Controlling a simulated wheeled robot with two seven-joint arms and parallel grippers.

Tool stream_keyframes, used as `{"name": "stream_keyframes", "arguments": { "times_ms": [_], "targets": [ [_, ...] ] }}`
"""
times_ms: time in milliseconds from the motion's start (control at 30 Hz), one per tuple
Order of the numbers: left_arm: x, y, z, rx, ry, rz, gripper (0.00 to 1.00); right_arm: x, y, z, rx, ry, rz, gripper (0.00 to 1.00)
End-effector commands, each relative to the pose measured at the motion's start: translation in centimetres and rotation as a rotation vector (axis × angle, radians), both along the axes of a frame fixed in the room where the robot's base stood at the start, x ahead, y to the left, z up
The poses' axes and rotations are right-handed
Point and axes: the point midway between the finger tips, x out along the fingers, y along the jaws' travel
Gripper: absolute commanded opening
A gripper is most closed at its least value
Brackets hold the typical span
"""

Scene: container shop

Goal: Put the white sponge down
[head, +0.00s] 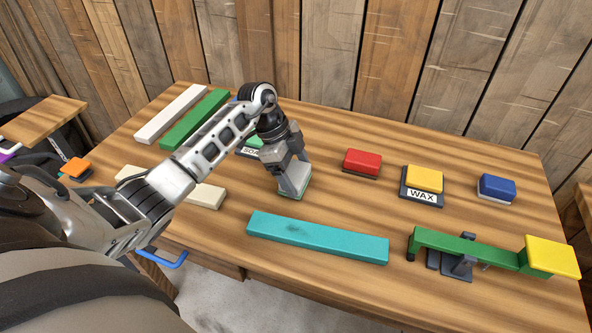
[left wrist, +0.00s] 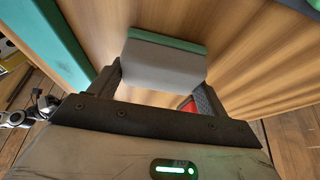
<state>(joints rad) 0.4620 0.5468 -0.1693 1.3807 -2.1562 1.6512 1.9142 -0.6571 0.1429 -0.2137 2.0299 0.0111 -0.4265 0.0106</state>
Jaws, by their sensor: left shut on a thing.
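The white sponge (head: 302,188) has a thin green layer along its bottom. My left gripper (head: 293,186) is shut on it at the middle of the wooden table (head: 330,202). In the left wrist view the sponge (left wrist: 163,67) sits between the two fingers, its green layer (left wrist: 165,40) on the far side. It is at or very close to the tabletop; I cannot tell whether it touches. My gripper and fingers hide part of it in the head view. My right gripper is not in view.
A teal plank (head: 316,238) lies in front of the sponge. A red block (head: 362,161), a yellow block (head: 425,179) on a WAX plate (head: 422,196) and a blue block (head: 496,187) stand to the right. A green lever (head: 466,247) is at front right. Bare wood lies between sponge and red block.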

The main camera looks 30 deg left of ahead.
Motion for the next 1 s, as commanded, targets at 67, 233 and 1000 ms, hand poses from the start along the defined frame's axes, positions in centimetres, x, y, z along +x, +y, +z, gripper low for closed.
{"name": "stream_keyframes", "arguments": {
  "times_ms": [67,233,1000],
  "targets": [
    [0.0,0.0,-0.1,0.001,-0.002,0.000,0.58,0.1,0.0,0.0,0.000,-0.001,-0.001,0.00],
    [0.0,0.0,-0.1,0.000,-0.002,0.001,0.58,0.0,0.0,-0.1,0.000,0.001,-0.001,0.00],
    [-0.3,2.0,4.2,0.003,-0.006,0.003,0.99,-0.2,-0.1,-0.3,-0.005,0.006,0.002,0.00]
  ]
}}
